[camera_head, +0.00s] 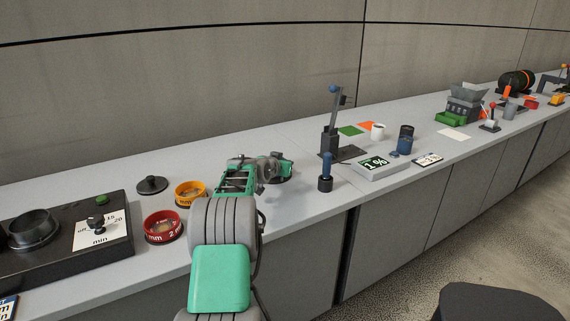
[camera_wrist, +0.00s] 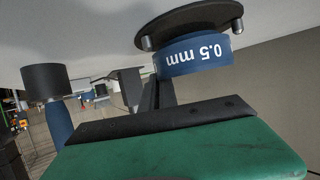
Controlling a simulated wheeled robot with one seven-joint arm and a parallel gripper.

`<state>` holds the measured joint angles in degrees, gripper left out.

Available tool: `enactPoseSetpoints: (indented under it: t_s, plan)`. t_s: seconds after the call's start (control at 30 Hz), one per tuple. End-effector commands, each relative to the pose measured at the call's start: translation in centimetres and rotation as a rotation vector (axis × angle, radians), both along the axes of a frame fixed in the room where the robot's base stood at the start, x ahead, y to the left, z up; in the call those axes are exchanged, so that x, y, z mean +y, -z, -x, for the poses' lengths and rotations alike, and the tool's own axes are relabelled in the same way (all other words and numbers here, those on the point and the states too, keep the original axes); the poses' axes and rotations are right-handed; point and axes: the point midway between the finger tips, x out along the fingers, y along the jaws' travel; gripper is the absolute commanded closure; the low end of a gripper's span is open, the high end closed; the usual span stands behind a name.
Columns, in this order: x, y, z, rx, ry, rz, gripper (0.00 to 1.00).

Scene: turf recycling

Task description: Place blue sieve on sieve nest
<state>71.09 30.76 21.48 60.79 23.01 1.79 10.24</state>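The blue sieve (camera_wrist: 195,56), marked "0.5 mm", shows upside down in the wrist view, as the whole picture does. It rests against a dark round base (camera_wrist: 190,24) with small metal pins, which looks like the sieve nest on the counter. My gripper (camera_wrist: 164,88) is close to the sieve; its dark fingers reach towards the sieve's edge. Whether they touch or hold it I cannot tell. In the head view my gripper (camera_head: 277,168) is low over the counter, and I cannot make out the blue sieve there.
A yellow sieve (camera_head: 190,193), a red sieve (camera_head: 163,227) and a black lid (camera_head: 152,185) lie left of my arm. A black machine (camera_head: 65,265) is farther left. A blue-handled tamper (camera_head: 325,180), a lever press (camera_head: 333,140) and a scale (camera_head: 380,168) stand to the right.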

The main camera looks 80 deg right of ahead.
Motion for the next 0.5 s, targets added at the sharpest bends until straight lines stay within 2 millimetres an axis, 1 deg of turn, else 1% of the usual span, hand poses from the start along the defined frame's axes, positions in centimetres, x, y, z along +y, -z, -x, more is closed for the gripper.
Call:
enactPoseSetpoints:
  t_s: [0.27, 0.5]
  plan:
    - [-0.02, -0.09, -0.01, -0.001, 0.000, 0.001, 1.00]
    - [-0.01, 0.41, 0.00, -0.001, 0.000, 0.001, 1.00]
